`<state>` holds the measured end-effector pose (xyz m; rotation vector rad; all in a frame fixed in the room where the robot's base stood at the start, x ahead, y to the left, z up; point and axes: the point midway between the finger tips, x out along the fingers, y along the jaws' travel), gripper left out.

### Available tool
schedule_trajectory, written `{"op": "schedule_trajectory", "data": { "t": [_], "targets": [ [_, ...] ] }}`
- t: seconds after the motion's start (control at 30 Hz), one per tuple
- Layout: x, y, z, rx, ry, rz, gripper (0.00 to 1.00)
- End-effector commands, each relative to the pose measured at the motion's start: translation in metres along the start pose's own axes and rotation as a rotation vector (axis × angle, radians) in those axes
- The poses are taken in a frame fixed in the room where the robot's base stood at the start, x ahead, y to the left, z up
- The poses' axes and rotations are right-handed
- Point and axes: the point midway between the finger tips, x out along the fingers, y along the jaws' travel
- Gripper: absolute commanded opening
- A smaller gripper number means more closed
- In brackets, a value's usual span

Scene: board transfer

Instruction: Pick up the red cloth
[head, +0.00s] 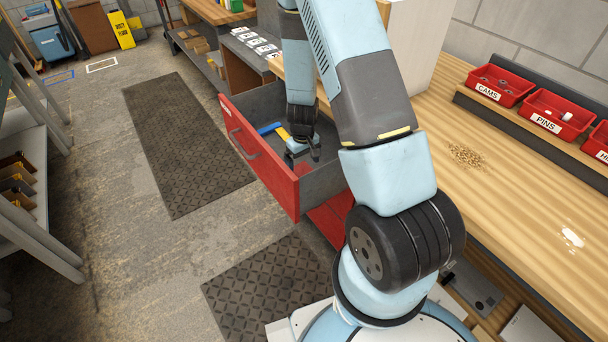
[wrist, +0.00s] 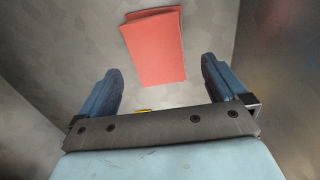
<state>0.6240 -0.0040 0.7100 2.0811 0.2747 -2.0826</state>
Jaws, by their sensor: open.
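The red cloth (wrist: 153,47) is a flat folded rectangle on the grey drawer floor in the wrist view, lying beyond and between my fingertips. I cannot make it out in the head view. My gripper (head: 303,157) points down inside the open drawer (head: 262,163), which has a red front. In the wrist view my gripper (wrist: 162,67) has its two blue fingers wide apart, with nothing between them. The cloth appears apart from both fingers.
A blue item (head: 270,128) and a yellow item (head: 283,133) lie in the drawer. The drawer walls stand close around my gripper. The wooden bench (head: 480,200) at right holds red bins (head: 500,84), a brown scatter (head: 466,155) and a white spill (head: 571,237).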

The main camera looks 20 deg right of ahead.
Motion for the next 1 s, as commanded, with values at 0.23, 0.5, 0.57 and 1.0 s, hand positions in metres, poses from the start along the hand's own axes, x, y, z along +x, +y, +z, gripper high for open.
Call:
{"op": "schedule_trajectory", "data": {
  "t": [0.23,0.5,0.57,1.0],
  "targets": [
    [0.03,0.001,-0.003,0.001,-0.001,0.0,0.99],
    [0.038,0.0,-0.003,0.0,0.0,0.0,0.99],
    [0.038,0.0,-0.003,0.0,0.0,0.0,0.99],
    [0.038,0.0,-0.003,0.0,0.0,0.0,0.63]
  ]
}}
